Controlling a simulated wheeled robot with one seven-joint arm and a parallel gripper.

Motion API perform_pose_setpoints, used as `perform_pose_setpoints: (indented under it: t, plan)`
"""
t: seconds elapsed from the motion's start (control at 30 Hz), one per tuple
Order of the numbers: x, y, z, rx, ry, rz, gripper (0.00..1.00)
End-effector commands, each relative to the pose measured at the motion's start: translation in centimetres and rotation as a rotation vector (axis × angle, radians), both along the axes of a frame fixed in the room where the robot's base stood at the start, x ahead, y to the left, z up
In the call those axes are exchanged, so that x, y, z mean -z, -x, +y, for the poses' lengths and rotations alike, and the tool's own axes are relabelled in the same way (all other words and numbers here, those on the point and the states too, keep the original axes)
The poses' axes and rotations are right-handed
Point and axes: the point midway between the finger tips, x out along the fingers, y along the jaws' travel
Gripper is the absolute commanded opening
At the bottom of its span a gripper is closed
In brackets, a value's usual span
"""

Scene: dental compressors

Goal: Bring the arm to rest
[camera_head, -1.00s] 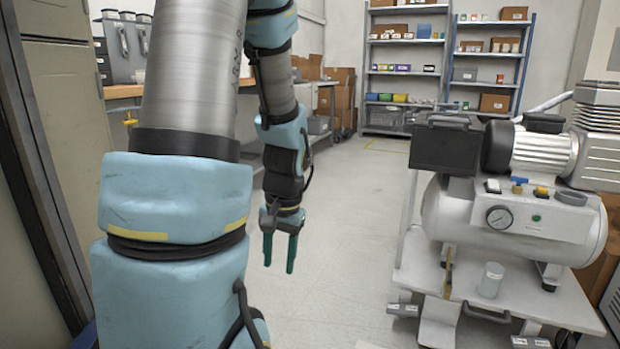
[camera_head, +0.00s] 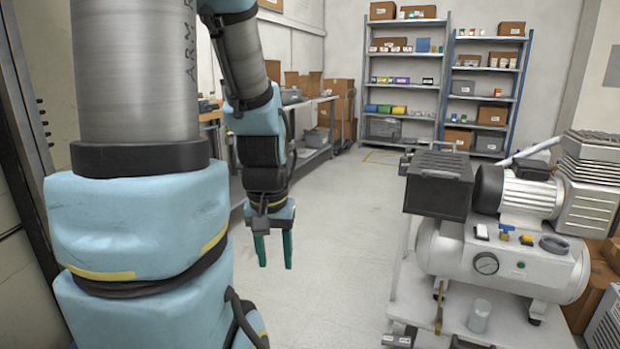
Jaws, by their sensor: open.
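My gripper (camera_head: 274,250) hangs at the end of my arm, with its two green fingers pointing down and spread apart. It is open, with nothing between the fingers. It is over the bare floor, left of the compressor cart and apart from it. My arm (camera_head: 140,215) fills the left part of the view, with its upper links raised out of the top of the picture.
A compressor (camera_head: 500,250) with a gauge and a black box (camera_head: 438,183) stands on a white cart (camera_head: 405,295) at right. A workbench (camera_head: 318,140) runs along the left wall behind my arm. Shelves (camera_head: 405,75) stand at the back. The middle floor (camera_head: 345,230) is clear.

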Motion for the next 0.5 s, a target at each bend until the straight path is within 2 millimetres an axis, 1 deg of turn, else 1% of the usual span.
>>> perform_pose_setpoints:
  t: [0.03,0.4,0.5]
  plan:
    - [-3.4,0.0,0.0,0.0,0.0,0.0,0.47]
    - [-14.6,0.0,0.0,0.0,0.0,0.0,0.47]
    - [-17.0,0.0,0.0,0.0,0.0,0.0,0.47]
